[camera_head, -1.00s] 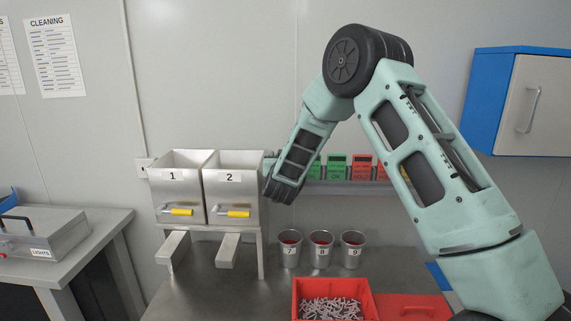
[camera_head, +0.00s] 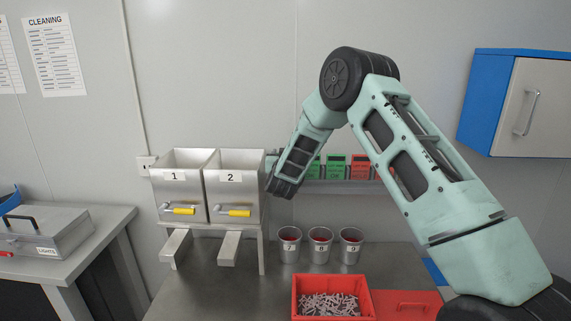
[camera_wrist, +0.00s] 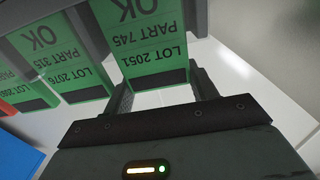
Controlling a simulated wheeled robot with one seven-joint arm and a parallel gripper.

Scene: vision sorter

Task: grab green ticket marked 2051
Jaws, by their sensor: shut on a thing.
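The green ticket marked LOT 2051, PART 745, OK (camera_wrist: 145,40) shows upside down at the top middle of the wrist view. My gripper (camera_wrist: 162,90) has one finger on each side of the ticket's near end and is shut on it. The ticket's far end runs out of view. In the head view my gripper's fingers are hidden behind hopper 2 and my arm, and I cannot make out this ticket there.
Other green tickets, LOT 2076 (camera_wrist: 62,65) and one beside it (camera_wrist: 20,88), stand close by. The rack (camera_head: 345,187) also holds red tickets (camera_head: 361,168). Hopper 2 (camera_head: 232,200) is close to my wrist. Cups (camera_head: 320,250) and a red bin (camera_head: 297,300) stand below.

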